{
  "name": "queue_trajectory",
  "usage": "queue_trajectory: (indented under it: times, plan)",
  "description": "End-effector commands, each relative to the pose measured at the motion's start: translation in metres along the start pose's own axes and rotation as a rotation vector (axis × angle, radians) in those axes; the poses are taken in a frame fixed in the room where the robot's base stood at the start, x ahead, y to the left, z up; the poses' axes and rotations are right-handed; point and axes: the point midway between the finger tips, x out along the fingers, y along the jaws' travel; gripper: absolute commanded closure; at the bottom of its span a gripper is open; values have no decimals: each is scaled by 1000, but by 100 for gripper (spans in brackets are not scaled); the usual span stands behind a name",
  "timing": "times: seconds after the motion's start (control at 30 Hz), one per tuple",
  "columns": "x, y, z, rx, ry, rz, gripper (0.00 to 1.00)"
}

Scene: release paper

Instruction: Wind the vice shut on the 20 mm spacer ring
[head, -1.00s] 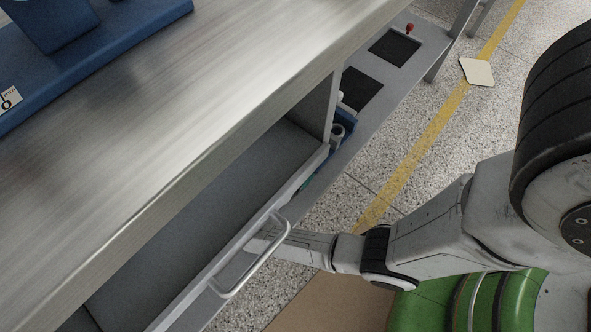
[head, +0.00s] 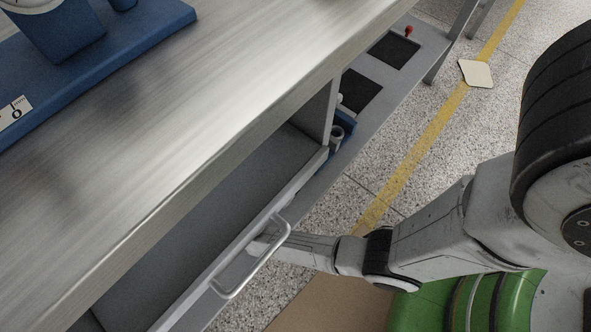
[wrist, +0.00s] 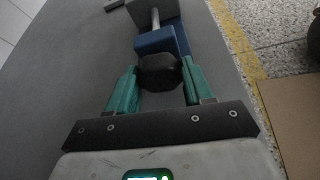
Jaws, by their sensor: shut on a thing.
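In the wrist view, my gripper (wrist: 157,82) has its two teal fingers on either side of a dark rounded knob (wrist: 159,73) and is shut on it. Just beyond the knob is a blue block (wrist: 160,42), apparently part of the vice. Past that, a metal rod (wrist: 155,18) runs to a grey block (wrist: 150,8). I cannot make out the spacer ring. In the head view, my gripper is hidden behind the drawer front and bench. A blue part with a grey cylinder (head: 337,132) shows on the lower shelf; I cannot tell if it is the vice.
The metal bench top (head: 130,130) overhangs an open drawer with a bar handle (head: 252,262) close to my arm. A blue stand (head: 90,40) is on the bench. The lower shelf has dark square pads (head: 394,50) and a red knob (head: 408,31). Speckled floor lies right.

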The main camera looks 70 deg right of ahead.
Motion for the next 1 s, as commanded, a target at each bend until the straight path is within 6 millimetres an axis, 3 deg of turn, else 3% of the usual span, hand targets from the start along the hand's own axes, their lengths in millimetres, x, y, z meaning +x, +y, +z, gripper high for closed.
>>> queue_trajectory:
  times: [0.33,0.37,0.6,0.87,1.0]
  plan:
    - [0,0,0,30,0,12,80]
    - [0,0,0,30,0,12,48]
    - [0,0,0,29,0,12,25]
    - [-1,0,0,28,1,12,25]
    - [-13,1,2,28,1,15,25]
